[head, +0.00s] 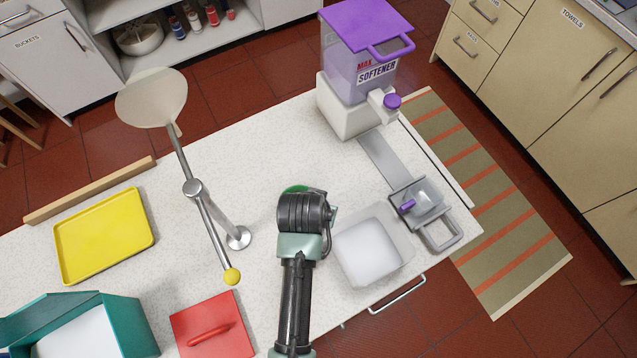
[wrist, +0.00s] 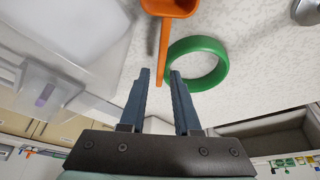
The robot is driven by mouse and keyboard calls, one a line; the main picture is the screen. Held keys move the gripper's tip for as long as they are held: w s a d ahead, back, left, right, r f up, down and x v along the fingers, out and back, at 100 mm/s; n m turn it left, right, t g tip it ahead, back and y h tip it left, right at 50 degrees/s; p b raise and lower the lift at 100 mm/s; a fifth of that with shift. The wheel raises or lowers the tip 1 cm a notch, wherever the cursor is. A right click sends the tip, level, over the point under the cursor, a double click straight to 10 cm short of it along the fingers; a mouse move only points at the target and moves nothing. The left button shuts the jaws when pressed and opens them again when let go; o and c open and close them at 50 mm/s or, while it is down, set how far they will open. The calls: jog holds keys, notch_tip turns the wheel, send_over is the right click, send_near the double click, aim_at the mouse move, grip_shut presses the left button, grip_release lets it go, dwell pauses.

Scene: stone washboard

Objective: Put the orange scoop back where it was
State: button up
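The orange scoop (wrist: 172,7) shows at the top of the wrist view, its bowl cut by the upper edge. Its thin handle runs down to the gap between my gripper's fingertips (wrist: 160,74). The two fingers stand apart, one on each side of the handle's end; I see no clear contact with it. A green ring (wrist: 197,63) lies just right of the handle. In the head view my arm hides the scoop and the fingers, and only a sliver of the green ring (head: 297,189) shows.
Right of my arm stands a clear bin (head: 370,250) of white powder, then a grey box (head: 425,204) with a purple handle. The softener dispenser (head: 365,65) is behind. Left are a pole with a scoop-shaped plate (head: 150,98), yellow tray (head: 105,234), red lid (head: 211,327) and teal box (head: 137,325).

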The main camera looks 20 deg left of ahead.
jog(key=shift+o, duration=0.2)
jog(key=shift+r, duration=0.1)
jog(key=shift+r, duration=0.35)
jog(key=a+v, duration=0.1)
jog(key=v, duration=1.1)
jog(key=w+d+r+t+y, duration=0.1)
jog(key=w+r+t, duration=0.55)
jog(key=r, duration=0.65)
jog(key=w+d+r+t+y, duration=0.15)
jog(key=w+r+t, duration=0.25)
jog(key=w+r, duration=0.75)
jog(key=s+d+r+t+h, duration=0.1)
jog(key=s+d+r+t, duration=0.2)
jog(key=r, duration=0.8)
jog(key=s+d+r+m+t+h, duration=0.1)
jog(key=s+r+t, duration=0.4)
jog(key=r, duration=0.7)
jog(key=s+d+r+t+h, duration=0.1)
jog(key=s+d+r+t, duration=0.3)
jog(key=r, duration=0.7)
jog(key=shift+d+r+t, duration=0.15)
jog(key=shift+d+t, duration=0.15)
jog(key=shift+t, duration=0.05)
